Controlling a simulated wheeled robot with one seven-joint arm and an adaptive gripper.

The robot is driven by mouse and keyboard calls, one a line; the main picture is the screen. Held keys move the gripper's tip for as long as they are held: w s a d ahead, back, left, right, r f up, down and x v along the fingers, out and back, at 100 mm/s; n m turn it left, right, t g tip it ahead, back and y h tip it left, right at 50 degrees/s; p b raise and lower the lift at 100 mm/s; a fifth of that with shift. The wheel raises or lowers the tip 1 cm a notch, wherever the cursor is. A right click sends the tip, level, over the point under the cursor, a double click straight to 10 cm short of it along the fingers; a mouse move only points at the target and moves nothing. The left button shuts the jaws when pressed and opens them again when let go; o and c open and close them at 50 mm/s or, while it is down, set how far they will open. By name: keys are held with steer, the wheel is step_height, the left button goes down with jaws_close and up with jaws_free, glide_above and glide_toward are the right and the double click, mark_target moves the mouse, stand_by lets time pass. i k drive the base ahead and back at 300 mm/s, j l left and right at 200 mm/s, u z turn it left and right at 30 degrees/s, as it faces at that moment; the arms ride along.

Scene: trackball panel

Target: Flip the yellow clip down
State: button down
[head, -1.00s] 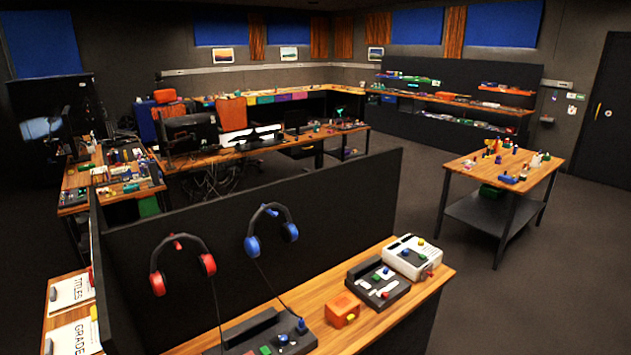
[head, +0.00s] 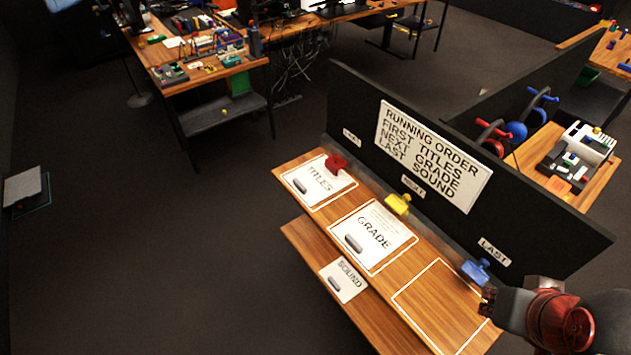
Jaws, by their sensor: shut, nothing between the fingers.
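The yellow clip (head: 398,204) sits at the back edge of the wooden desk, just behind the GRADE sheet (head: 372,235), below the NEXT label. Whether it is flipped up or down is too small to tell. My gripper (head: 488,301) is at the lower right, beside and in front of the blue clip (head: 476,271). It is shut and empty, well to the right of the yellow clip and apart from it. Contact with the blue clip cannot be told.
A red clip (head: 336,163) is behind the TITLES sheet (head: 319,180). An empty outlined space (head: 437,300) lies below the LAST label. A SOUND sheet (head: 344,280) lies on the lower shelf. A black panel with a sign (head: 432,155) rises behind the clips.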

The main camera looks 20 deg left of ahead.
mark_target(400, 206)
steer(key=k+j, duration=0.1)
steer(key=j, duration=0.5)
steer(key=k+j, duration=0.1)
steer(key=j, duration=0.5)
steer(key=k+j, duration=0.1)
steer(key=j, duration=0.55)
